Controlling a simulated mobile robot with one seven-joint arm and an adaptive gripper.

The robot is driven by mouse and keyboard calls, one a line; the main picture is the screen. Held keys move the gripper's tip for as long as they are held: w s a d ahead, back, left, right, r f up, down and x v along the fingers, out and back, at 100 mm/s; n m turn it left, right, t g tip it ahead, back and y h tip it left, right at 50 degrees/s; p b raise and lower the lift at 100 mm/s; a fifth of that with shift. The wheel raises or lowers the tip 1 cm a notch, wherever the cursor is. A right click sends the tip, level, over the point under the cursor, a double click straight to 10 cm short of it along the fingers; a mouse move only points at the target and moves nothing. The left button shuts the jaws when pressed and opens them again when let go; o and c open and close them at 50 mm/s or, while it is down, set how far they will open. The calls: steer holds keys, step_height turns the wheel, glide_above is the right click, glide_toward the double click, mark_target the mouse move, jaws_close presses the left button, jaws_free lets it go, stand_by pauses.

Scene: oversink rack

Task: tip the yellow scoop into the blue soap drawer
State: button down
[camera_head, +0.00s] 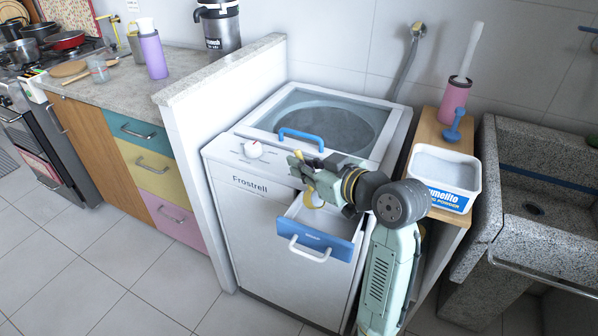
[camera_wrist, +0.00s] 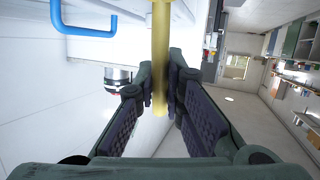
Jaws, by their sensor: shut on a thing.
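My gripper (camera_head: 306,172) is shut on the yellow scoop's handle. In the wrist view the yellow scoop (camera_wrist: 160,50) shows as a straight bar between the two dark finger pads of my gripper (camera_wrist: 162,92). The scoop's bowl is not clear there. In the head view a small part of the yellow scoop (camera_head: 313,197) shows just below the fingers, over the drawer opening. I cannot tell whether it holds powder. The blue soap drawer (camera_head: 316,237) is pulled out from the machine's front, with a pale inside and a white handle.
The white washing machine (camera_head: 250,205) has a lid with a blue handle (camera_head: 301,138) and a knob (camera_head: 253,149). A white powder tub (camera_head: 436,205) stands on a wooden shelf at right, beside a blue item (camera_head: 454,127) and a pink holder (camera_head: 455,96). A stone sink (camera_head: 545,150) is farther right.

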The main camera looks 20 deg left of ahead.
steer(key=shift+s+d+r+m+t+y+b, duration=0.2)
steer(key=shift+d+t+y+b, duration=0.45)
steer(key=shift+b, duration=1.25)
steer(key=shift+s+d+r+m+t+y+b, duration=0.2)
steer(key=shift+d+y+b, duration=0.9)
steer(key=shift+b, duration=0.75)
steer(key=shift+s+d+r+m+t+y+b, duration=0.1)
steer(key=shift+s+d+t+y+b, duration=0.25)
steer(key=shift+d+y+b, duration=1.05)
steer(key=shift+a+r+h+b, duration=0.1)
steer(key=shift+a+h+b, duration=0.3)
steer(key=shift+b, duration=0.35)
steer(key=shift+r, duration=0.1)
step_height(320, 180, up, 6)
steer(key=p, duration=0.3)
steer(key=shift+p, duration=0.35)
